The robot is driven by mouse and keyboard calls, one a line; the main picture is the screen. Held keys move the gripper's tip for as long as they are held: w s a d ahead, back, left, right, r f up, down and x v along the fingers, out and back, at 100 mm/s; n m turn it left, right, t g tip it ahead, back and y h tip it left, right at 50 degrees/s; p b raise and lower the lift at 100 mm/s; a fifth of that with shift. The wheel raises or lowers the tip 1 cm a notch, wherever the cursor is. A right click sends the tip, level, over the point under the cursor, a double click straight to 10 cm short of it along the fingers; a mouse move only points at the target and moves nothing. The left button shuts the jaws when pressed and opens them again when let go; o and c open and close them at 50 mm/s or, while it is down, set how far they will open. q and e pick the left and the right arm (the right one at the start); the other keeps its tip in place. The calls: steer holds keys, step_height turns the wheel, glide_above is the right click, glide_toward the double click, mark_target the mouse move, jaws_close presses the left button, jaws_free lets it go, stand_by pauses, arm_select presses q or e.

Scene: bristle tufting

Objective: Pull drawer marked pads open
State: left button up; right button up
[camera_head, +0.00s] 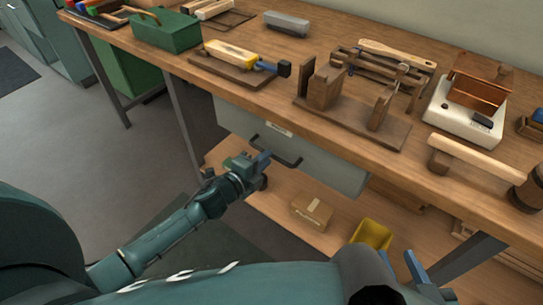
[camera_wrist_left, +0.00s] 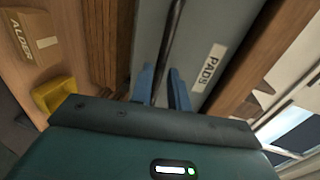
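The drawer (camera_head: 325,164) has a grey front under the workbench top and looks shut. Its white label (camera_head: 278,129) reads PADS in the left wrist view (camera_wrist_left: 208,68). A dark bar handle (camera_head: 290,160) runs across the front; it also shows in the left wrist view (camera_wrist_left: 172,35). My left gripper (camera_head: 262,160) is at the left part of the handle. In the left wrist view its blue fingers (camera_wrist_left: 163,87) are apart, with the bar passing between them, nearer the left finger. My right gripper (camera_head: 430,280) is at the lower right, fingers apart and empty, away from the drawer.
A lower shelf carries a cardboard box (camera_head: 311,212) and a yellow bin (camera_head: 372,234). The floor before the drawer is clear.

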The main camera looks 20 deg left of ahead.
arm_select(q)
steer(key=shift+x, duration=1.75)
steer(key=shift+c, duration=0.5)
jaws_close()
